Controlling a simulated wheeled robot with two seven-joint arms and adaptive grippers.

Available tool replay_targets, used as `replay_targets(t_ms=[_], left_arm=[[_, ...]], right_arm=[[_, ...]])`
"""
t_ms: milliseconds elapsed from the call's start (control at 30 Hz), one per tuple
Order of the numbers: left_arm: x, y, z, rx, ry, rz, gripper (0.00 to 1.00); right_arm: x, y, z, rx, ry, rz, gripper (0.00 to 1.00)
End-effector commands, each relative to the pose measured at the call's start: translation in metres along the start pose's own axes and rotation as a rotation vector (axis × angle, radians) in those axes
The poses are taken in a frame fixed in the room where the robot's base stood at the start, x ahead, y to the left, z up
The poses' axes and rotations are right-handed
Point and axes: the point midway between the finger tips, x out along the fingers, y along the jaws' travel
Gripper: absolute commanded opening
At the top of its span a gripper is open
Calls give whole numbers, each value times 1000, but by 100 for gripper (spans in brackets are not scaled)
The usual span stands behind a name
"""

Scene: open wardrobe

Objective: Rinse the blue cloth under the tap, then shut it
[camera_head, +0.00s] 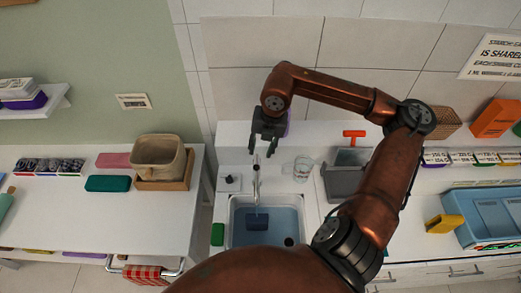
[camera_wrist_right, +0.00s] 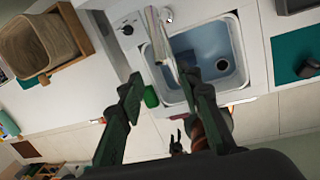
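A dark blue block-like cloth (camera_head: 257,222) lies in the white sink (camera_head: 232,238), which looks full of bluish water. The silver tap (camera_head: 256,180) stands at the sink's back edge; I cannot tell whether water runs. My right gripper (camera_head: 267,140) is open and empty, high near the wall behind the tap. Its spread fingers (camera_wrist_right: 160,88) show in the right wrist view, with the tap (camera_wrist_right: 157,35) beyond them. My left gripper is not in the head view; a small dark pronged shape low in the wrist view may be it, too unclear to read.
A white block with a black knob (camera_head: 229,180) stands left of the tap. A glass (camera_head: 302,168) and a grey bin (camera_head: 342,182) stand on its right. A green block (camera_head: 217,234) is at the sink's left edge. A beige basket (camera_head: 158,155) is on the left counter.

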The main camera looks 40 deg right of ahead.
Motion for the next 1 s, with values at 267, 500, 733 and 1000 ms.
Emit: replay_targets(t_ms=[267,500,733,1000], left_arm=[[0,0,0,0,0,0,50],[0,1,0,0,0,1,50],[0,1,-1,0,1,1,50],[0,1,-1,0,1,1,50]], right_arm=[[0,0,0,0,0,0,33],[1,0,-1,1,5,1,28],[32,19,-55,97,322,97,13],[34,54,-112,522,1085,404,0]])
